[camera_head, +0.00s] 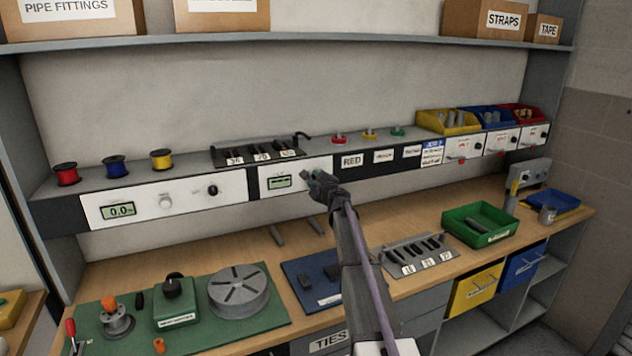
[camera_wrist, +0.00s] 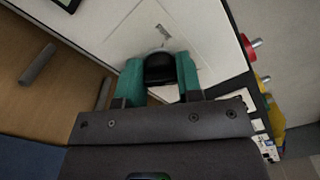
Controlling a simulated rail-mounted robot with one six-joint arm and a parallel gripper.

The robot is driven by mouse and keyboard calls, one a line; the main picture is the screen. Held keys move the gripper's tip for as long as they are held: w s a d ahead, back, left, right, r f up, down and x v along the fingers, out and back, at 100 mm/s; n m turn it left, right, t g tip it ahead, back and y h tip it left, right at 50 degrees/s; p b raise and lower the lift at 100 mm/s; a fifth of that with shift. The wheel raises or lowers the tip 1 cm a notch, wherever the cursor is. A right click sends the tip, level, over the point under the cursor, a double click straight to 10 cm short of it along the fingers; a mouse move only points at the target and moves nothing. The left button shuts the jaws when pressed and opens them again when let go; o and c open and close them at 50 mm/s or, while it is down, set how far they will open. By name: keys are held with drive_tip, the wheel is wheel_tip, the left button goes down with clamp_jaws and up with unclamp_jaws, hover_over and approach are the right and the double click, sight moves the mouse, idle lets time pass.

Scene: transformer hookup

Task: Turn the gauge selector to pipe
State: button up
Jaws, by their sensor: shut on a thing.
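The gauge panel (camera_head: 296,170) is a white plate on the front of the raised shelf, with a small greenish display (camera_head: 279,182) at its left. My gripper (camera_head: 318,182) is at the right part of this panel and hides most of the selector there. In the wrist view, the selector is a dark round knob (camera_wrist: 160,69) on the white panel (camera_wrist: 205,45). The teal fingers of my gripper (camera_wrist: 160,75) are on either side of the knob, shut on it. The panel's markings are too small to read, so the knob's setting cannot be told.
Another white panel (camera_head: 190,198) with a display and knobs is to the left. Red, yellow and green buttons (camera_head: 369,135) stand on the shelf to the right. Below, the bench holds a green mat (camera_head: 120,290), a slotted grey rack (camera_head: 395,255) and a green tray (camera_head: 470,212).

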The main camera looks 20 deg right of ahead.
drive_tip(key=n, duration=0.7)
drive_tip(key=shift+f, duration=0.15)
drive_tip(key=n, duration=0.4)
drive_tip(key=shift+f+n, duration=0.1)
drive_tip(key=shift+n, duration=1.9)
drive_tip(key=o, duration=0.9)
drive_tip(key=shift+s, duration=0.1)
